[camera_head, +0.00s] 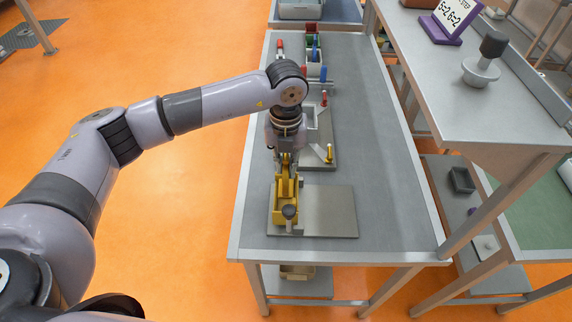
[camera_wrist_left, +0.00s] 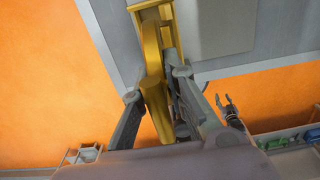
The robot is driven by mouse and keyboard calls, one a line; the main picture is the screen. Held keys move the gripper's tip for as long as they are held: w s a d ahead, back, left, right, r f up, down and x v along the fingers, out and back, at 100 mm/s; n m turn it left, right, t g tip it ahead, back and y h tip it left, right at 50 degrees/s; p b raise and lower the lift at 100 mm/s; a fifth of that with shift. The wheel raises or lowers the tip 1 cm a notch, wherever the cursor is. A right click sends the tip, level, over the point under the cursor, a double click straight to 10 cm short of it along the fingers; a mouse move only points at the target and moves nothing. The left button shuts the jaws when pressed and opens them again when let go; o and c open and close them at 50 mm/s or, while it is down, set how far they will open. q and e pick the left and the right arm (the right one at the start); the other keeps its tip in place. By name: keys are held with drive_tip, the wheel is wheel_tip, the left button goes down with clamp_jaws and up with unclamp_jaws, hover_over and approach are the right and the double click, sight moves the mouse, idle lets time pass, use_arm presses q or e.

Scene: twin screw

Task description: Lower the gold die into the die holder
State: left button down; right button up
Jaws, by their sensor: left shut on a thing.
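My left gripper (camera_head: 286,168) points down over the front part of the workbench. In the left wrist view its fingers (camera_wrist_left: 160,100) are closed around the gold die (camera_wrist_left: 154,85), a long narrow piece that stands out between them. The yellow die holder (camera_head: 283,212) stands on a grey base plate just below and in front of the gripper. It also shows at the top of the left wrist view (camera_wrist_left: 147,7), right beyond the die. I cannot tell whether the die touches the holder. My right gripper is not in view.
The grey plate (camera_head: 330,210) right of the holder is bare. Behind the gripper are a grey fixture (camera_head: 318,150) and colored bins (camera_head: 313,55). The bench's right side (camera_head: 385,150) is clear; a raised shelf (camera_head: 450,100) stands beyond.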

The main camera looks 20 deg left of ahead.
use_arm(q)
drive_tip(key=shift+r+p, duration=1.45)
drive_tip(key=shift+r, duration=1.85)
